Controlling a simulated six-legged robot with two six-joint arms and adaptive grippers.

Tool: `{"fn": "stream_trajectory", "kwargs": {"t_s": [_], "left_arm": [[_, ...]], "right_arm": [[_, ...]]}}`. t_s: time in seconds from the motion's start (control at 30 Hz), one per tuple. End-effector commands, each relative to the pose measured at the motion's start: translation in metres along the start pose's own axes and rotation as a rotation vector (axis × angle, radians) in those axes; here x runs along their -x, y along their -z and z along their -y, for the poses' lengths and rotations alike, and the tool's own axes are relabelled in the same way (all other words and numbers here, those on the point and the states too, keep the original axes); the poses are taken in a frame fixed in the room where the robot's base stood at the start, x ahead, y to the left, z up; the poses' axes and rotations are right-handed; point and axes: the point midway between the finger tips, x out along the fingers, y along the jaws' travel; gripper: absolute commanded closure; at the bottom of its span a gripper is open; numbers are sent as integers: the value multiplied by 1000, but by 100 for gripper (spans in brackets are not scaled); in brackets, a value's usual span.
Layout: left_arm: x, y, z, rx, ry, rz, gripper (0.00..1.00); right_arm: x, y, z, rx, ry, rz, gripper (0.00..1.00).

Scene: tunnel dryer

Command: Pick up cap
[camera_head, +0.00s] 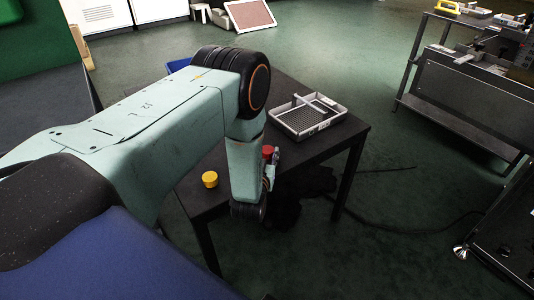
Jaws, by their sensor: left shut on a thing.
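A small red cap (267,151) shows just right of my left forearm, at the tips of my left gripper (269,157). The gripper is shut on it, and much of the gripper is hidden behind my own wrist. I cannot tell whether the red cap still touches the table. A yellow cap (210,179) stands on the dark table (200,199), left of my wrist and apart from the gripper. My right gripper is not in view.
A grey tray (309,117) with a mesh bottom lies at the table's far right. Part of a blue bin (178,65) shows behind my arm. A metal bench (459,97) stands at the right. Dark cables (385,226) lie on the green floor.

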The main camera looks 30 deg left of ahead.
Motion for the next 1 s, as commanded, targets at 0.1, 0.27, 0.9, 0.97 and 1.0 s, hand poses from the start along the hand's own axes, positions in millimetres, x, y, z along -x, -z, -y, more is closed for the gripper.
{"fn": "stream_trajectory", "kwargs": {"t_s": [0.1, 0.27, 0.9, 0.97, 1.0], "left_arm": [[1, 4, 0, 0, 0, 0, 78], [2, 18, 0, 1, 0, -2, 78], [141, -5, -1, -3, -3, 4, 78], [151, -7, -1, -2, -4, 4, 78], [157, -8, -1, -2, -3, 3, 78]], "right_arm": [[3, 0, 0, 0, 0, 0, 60], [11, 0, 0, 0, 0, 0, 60], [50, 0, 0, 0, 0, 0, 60], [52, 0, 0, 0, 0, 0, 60], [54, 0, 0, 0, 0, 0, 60]]}}
